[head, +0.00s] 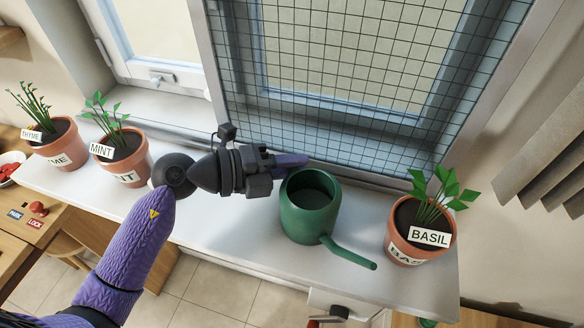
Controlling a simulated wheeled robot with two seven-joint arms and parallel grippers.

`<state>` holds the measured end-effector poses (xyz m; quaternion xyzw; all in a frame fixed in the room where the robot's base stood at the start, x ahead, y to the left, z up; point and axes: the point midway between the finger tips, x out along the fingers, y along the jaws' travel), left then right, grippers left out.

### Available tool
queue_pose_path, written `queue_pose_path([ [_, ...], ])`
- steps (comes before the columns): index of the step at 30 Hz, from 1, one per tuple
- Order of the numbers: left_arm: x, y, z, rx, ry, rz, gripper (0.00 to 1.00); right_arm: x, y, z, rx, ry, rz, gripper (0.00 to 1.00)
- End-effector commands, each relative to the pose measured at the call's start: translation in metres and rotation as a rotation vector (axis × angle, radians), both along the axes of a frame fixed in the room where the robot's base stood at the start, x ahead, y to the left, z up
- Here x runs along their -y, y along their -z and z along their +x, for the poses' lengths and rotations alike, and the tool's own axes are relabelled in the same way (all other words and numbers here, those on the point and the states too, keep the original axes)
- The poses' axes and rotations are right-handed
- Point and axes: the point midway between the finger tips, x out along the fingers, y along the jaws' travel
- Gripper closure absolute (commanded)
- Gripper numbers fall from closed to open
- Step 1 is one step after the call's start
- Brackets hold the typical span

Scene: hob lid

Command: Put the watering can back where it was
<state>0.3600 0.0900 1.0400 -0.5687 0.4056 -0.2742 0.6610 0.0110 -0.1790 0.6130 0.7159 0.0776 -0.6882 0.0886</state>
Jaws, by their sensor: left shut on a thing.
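The green watering can (308,222) is upright at the windowsill (225,212), between the mint pot (122,157) and the basil pot (418,230). The gripper hides the handle. I cannot tell whether the can's base touches the sill. My right gripper is not in view.
The thyme pot (57,143) stands at the far left of the sill. A framed mesh screen (350,85) rises close behind the can. Bare sill lies between the mint pot and the can. A lower wooden unit with PARK and LOCK labels (30,218) is at the left.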

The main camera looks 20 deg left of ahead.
Motion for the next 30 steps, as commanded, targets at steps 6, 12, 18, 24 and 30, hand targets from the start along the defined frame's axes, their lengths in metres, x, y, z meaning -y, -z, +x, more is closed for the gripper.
queue_pose_path([
  [6,0.0,0.0,0.0,0.0,0.0,-0.002,1.0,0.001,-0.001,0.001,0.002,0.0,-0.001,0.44],
  [12,0.0,0.001,0.0,0.0,0.0,0.0,0.48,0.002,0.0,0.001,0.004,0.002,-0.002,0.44],
  [18,0.0,0.001,0.0,0.0,0.0,0.0,0.45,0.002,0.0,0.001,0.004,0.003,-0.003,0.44],
  [24,0.0,0.0,0.0,0.001,0.0,-0.001,0.45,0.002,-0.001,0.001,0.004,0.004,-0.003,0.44],
  [30,-0.019,-0.006,-0.012,-0.004,-0.002,0.002,0.45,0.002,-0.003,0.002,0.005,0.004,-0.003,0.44],
])
